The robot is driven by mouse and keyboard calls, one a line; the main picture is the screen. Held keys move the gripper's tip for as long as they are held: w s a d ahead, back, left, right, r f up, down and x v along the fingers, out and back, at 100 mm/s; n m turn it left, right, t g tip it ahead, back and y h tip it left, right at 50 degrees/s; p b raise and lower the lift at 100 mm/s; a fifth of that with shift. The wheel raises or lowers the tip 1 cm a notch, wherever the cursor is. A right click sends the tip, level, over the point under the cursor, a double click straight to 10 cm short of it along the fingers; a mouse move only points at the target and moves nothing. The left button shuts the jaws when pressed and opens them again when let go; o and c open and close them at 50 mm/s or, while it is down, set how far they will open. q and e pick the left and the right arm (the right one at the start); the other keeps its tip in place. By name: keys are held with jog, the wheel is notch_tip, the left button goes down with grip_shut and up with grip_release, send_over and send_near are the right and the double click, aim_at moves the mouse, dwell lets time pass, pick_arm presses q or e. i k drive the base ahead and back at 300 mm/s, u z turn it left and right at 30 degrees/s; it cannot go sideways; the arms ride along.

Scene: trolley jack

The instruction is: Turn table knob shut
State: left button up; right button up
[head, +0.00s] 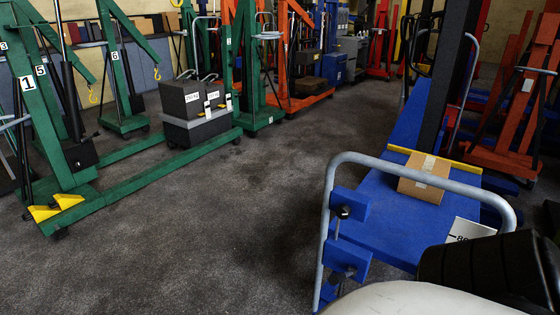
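A blue lift trolley (385,215) stands at the lower right, with a bent grey tube handle (420,170) at its near end. A small dark knob (343,212) sits on a thin upright rod at a blue block beside the handle's left leg. A second dark fitting (349,271) shows on a lower blue block. I cannot tell from this view whether the knob is turned open or shut. Neither of my grippers shows. A black, rounded arm part and a pale surface, apparently mine, cover the lower right and hide part of the trolley.
A cardboard box (424,178) lies on the trolley's blue deck against a yellow bar (434,160). Green hoists (125,180) with two stacked dark boxes (195,108) stand at left. Orange and red equipment (512,110) lines the back and right. The grey floor (220,230) left of the trolley is clear.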

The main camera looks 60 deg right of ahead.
aim_at(343, 211)
jog(key=i, duration=1.1)
jog(key=z, duration=2)
